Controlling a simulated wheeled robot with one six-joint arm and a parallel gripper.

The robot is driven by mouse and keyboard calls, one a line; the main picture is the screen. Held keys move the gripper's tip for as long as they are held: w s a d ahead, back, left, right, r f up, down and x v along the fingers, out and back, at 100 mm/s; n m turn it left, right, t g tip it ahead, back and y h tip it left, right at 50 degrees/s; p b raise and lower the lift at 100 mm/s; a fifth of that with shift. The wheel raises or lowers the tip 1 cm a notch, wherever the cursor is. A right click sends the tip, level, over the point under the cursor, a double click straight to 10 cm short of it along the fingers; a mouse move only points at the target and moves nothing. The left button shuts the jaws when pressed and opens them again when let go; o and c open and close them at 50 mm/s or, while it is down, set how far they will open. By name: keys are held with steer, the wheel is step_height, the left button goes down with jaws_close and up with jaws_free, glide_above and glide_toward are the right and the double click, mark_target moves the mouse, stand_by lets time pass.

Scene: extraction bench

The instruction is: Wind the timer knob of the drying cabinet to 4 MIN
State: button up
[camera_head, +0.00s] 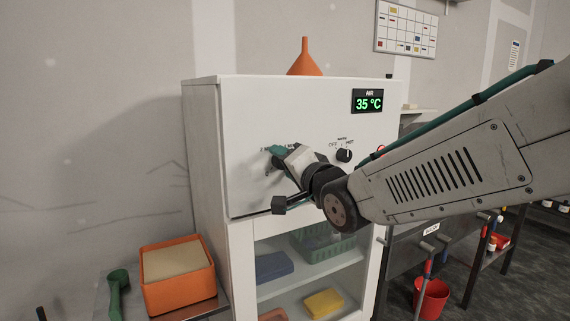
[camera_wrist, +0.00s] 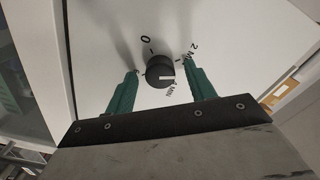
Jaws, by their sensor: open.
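The drying cabinet (camera_head: 290,110) is white, with a display reading 35 °C. Its black timer knob (camera_wrist: 158,68) shows in the wrist view, on the white panel. The knob's white pointer line points to the right in that view. A "0" lies at the upper left of the knob, a label starting with "2 M" at its upper right, and a "MIN" label, its number unclear, at its lower right. My gripper (camera_wrist: 161,72) is open, its green fingers on either side of the knob with gaps. In the head view my gripper (camera_head: 277,157) is at the panel and hides the knob.
A second black knob (camera_head: 344,155) sits on the panel right of my gripper. An orange funnel (camera_head: 305,58) stands on top of the cabinet. An orange box (camera_head: 178,293) and a green scoop (camera_head: 117,290) are at lower left. A glazed compartment lies below the panel.

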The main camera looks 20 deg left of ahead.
steer(key=n, duration=0.5)
steer(key=shift+n, duration=0.4)
steer(key=c, duration=1)
steer(key=m, duration=1.4)
steer(key=shift+m, duration=0.3)
steer(key=o, duration=0.6)
steer(key=shift+m, duration=0.6)
steer(key=o, duration=0.4)
